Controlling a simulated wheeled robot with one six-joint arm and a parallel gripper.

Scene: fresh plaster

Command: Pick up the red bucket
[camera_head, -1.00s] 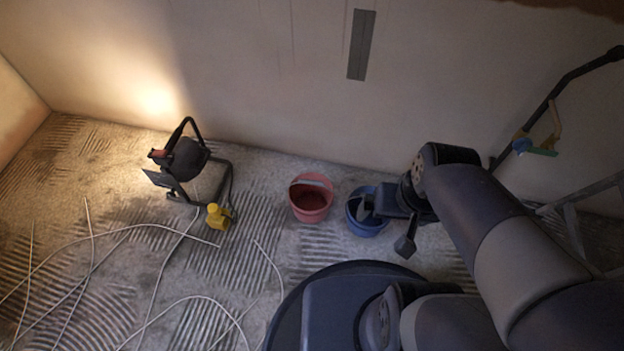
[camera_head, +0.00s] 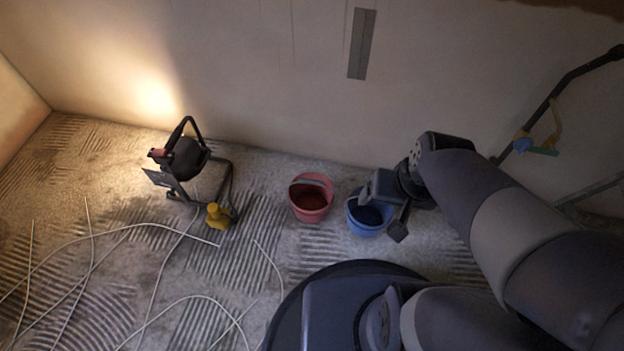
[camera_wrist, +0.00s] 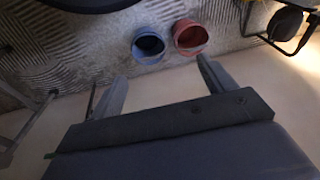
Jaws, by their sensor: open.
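The red bucket (camera_head: 312,215) stands upright on the floor near the wall in the head view, left of a blue bucket (camera_head: 366,229). In the wrist view the red bucket (camera_wrist: 190,38) is at the top, right of the blue bucket (camera_wrist: 149,46). My gripper (camera_head: 387,210) is over the right part of the blue bucket in the head view, apart from the red bucket. The wrist view shows my gripper (camera_wrist: 162,77) with its two fingers spread wide and nothing between them. My gripper covers part of the blue bucket.
A black work lamp (camera_head: 184,158) on a stand and a yellow object (camera_head: 216,216) are left of the buckets. Pale cables (camera_head: 150,228) lie over the left floor. The wall (camera_head: 280,90) rises close behind the buckets. A ladder-like frame (camera_head: 590,192) stands at the right.

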